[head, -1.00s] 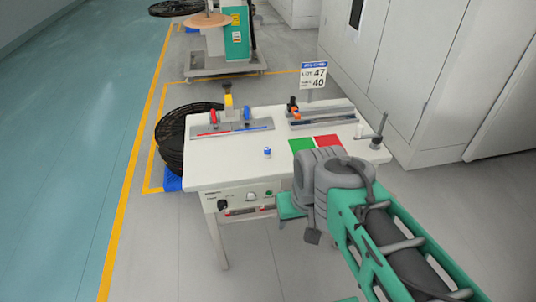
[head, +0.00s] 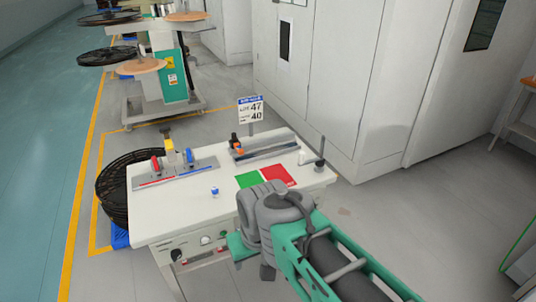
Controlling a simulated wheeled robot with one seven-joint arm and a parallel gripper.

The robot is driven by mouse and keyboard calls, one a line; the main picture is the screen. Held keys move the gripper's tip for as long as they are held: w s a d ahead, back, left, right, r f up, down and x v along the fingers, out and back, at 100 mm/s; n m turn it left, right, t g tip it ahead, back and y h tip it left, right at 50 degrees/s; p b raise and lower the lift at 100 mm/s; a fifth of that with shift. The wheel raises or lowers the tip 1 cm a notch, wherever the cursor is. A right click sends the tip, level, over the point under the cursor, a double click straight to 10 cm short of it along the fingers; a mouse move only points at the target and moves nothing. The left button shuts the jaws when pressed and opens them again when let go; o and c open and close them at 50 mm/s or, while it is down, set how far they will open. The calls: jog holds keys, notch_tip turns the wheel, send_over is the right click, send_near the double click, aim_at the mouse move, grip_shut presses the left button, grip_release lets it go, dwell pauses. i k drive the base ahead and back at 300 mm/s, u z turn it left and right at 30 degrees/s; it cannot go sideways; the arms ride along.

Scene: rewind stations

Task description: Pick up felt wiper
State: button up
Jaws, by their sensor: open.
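A white worktable (head: 222,207) stands in front of me. A small blue-and-white piece (head: 214,191) stands near its middle, left of a green patch (head: 247,180) and a red patch (head: 278,175). I cannot tell which small item is the felt wiper. A small white item (head: 303,158) sits at the right end, beside a dark upright post (head: 320,152). My arm reaches over the table's front right edge. Its gripper jaws cannot be made out.
A rail fixture with red, yellow and blue parts (head: 172,174) lies at the back left of the table. Another rail with an orange part (head: 262,149) lies behind the patches. A sign (head: 250,109) stands at the back. White cabinets (head: 330,90) line the right.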

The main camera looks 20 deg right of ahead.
aim_at(216, 193)
jog(key=k, duration=0.65)
jog(key=u, duration=0.6)
jog(key=i, duration=1.65)
jog(key=z, duration=0.1)
